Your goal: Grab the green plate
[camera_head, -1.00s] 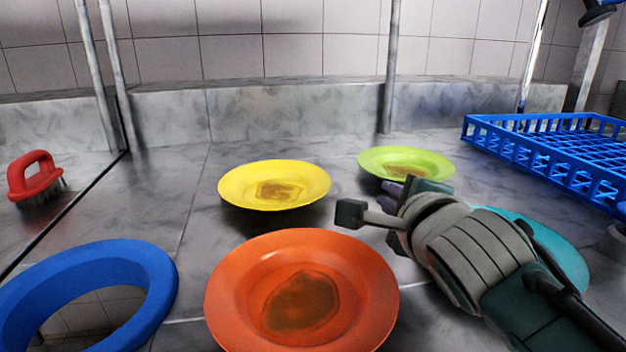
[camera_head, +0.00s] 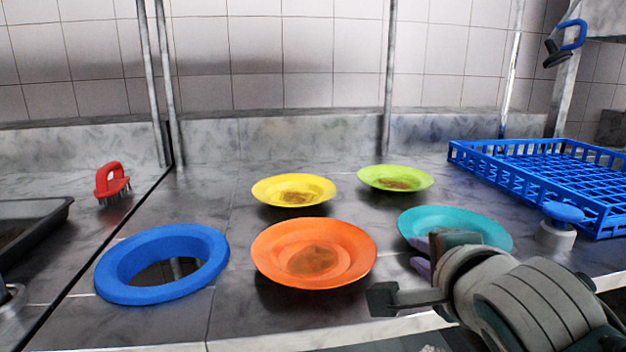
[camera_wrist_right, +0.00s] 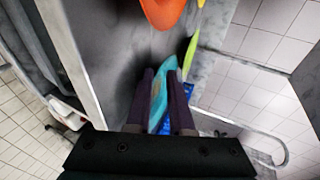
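The green plate (camera_head: 396,178) lies on the steel counter at the back, right of the yellow plate (camera_head: 293,190), with a brown stain in its middle. It seems to show as a thin green strip in the right wrist view (camera_wrist_right: 190,55). My right gripper (camera_head: 402,282) is open and empty at the counter's front, in front of the teal plate (camera_head: 455,223) and well short of the green one. In the wrist view the fingers (camera_wrist_right: 160,105) stand apart, with teal seen between them. My left gripper is not in view.
A stained orange plate (camera_head: 314,254) lies front centre, left of my right gripper. A blue ring (camera_head: 122,270) surrounds a counter opening. A red brush (camera_head: 108,180) is at left, a blue rack (camera_head: 480,160) at right. A steel post (camera_head: 389,75) rises behind the green plate.

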